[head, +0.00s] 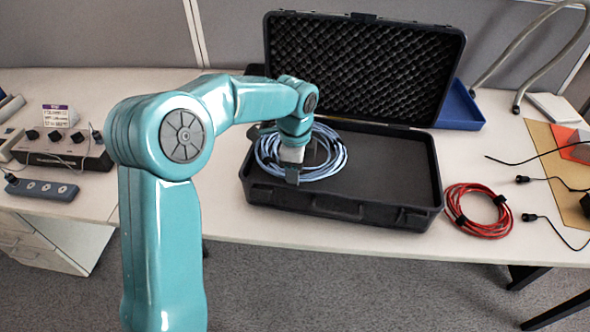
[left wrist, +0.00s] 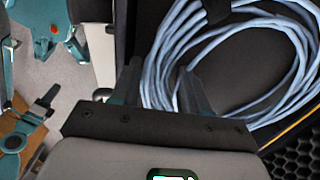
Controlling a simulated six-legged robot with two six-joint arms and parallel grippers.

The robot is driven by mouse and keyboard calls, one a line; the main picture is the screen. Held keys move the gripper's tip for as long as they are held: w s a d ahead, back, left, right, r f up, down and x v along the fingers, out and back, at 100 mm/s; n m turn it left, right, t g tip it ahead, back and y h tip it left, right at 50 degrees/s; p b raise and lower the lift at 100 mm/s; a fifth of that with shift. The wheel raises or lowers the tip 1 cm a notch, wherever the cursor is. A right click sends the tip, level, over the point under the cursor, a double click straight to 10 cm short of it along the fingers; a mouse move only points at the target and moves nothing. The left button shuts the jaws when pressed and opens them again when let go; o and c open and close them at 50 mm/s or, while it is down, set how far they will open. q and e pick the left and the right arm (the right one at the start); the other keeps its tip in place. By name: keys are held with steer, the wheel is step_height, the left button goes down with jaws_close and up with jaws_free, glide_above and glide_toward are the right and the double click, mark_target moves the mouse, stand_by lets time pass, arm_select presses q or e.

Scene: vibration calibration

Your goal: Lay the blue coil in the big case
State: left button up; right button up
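The blue coil (head: 335,160) is a round bundle of pale blue cable at the left side of the big case (head: 395,214). The case is black and stands open on the table. My left gripper (head: 292,175) points down at the coil's near left part. In the left wrist view its two fingers (left wrist: 162,92) stand on either side of the coil's strands (left wrist: 165,65), and the bundle fills the gap between them. A dark strap crosses the coil there. Whether the coil rests fully on the case floor is hard to tell. My right gripper is not in view.
The raised lid (head: 362,65) with dark foam stands behind. A red coil (head: 478,210) lies right of the case, beside black cables. A blue tray (head: 461,108) is behind it. A control box (head: 62,148) and a power strip (head: 40,189) are at left. The case's right half is bare.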

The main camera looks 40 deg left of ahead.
arm_select(q)
step_height(320, 180, up, 12)
steer(key=p, duration=0.2)
steer(key=shift+s, duration=0.1)
stand_by(0.7)
